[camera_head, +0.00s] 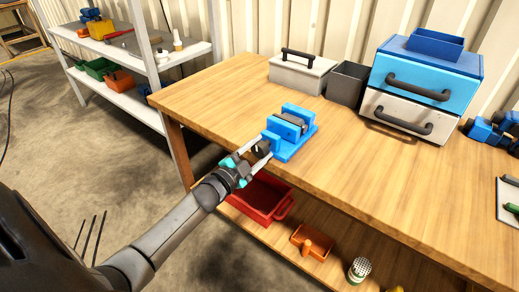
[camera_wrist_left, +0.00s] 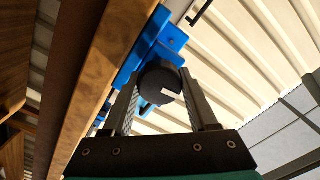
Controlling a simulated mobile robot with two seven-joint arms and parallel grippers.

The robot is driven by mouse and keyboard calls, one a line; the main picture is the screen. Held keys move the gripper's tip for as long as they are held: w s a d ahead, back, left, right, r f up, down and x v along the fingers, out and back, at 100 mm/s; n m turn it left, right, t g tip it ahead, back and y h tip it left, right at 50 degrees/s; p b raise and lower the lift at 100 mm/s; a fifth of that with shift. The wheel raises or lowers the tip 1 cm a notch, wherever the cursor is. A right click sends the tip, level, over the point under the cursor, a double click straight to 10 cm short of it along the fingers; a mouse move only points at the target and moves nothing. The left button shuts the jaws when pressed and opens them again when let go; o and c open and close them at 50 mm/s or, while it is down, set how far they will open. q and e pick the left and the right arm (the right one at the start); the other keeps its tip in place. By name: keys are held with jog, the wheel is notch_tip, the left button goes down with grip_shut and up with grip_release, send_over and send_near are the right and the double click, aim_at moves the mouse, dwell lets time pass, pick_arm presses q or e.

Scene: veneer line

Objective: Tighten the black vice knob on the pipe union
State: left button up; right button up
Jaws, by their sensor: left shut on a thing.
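A blue vice (camera_head: 275,141) stands at the left front edge of the wooden workbench. A dark grey piece, seemingly the pipe union (camera_head: 295,119), sits between its jaws. The black vice knob (camera_head: 261,149) is on the vice's near end. My left gripper (camera_head: 256,153) reaches in from the left with its fingers around the knob and is shut on it. In the left wrist view the round black knob (camera_wrist_left: 158,84), with a white mark on its face, lies between the two fingers; the blue vice (camera_wrist_left: 150,40) is behind it. The union is not clearly visible there. My right gripper is not in view.
On the bench (camera_head: 400,190) stand a grey toolbox (camera_head: 300,76), a dark open bin (camera_head: 347,84) and a blue-and-white drawer unit (camera_head: 425,75). A red crate (camera_head: 262,200) and an orange bin (camera_head: 312,243) sit on the shelf below. The front middle of the bench is clear.

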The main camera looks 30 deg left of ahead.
pick_arm(q)
jog(key=shift+m, duration=0.6)
jog(key=o, duration=1.4)
jog(key=shift+s, duration=0.1)
jog(key=s, duration=0.5)
jog(key=s+a+p, duration=0.1)
jog(key=s, duration=0.4)
jog(key=s+p, duration=0.1)
jog(key=s, duration=0.4)
jog(key=shift+a, duration=0.15)
